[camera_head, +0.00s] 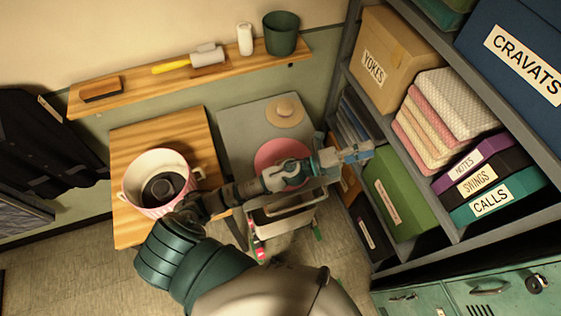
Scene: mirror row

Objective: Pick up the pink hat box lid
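The pink hat box lid (270,152) looks like a flat pink disc. It lies on the grey table top, and my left arm hides its lower right part. My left gripper (362,154) is past the lid to the right, close to the shelf unit. Nothing is seen in it; its fingers are too small and side-on to tell open from shut. A round striped pink and white box (146,197) with handles stands open on the wooden table, with a black hat (164,187) inside. My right gripper is not in view.
A tan hat (285,111) lies on the grey table (236,126) behind the lid. The shelf unit (350,82) with boxes and folded cloths stands close on the right. A bin stands below my arm.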

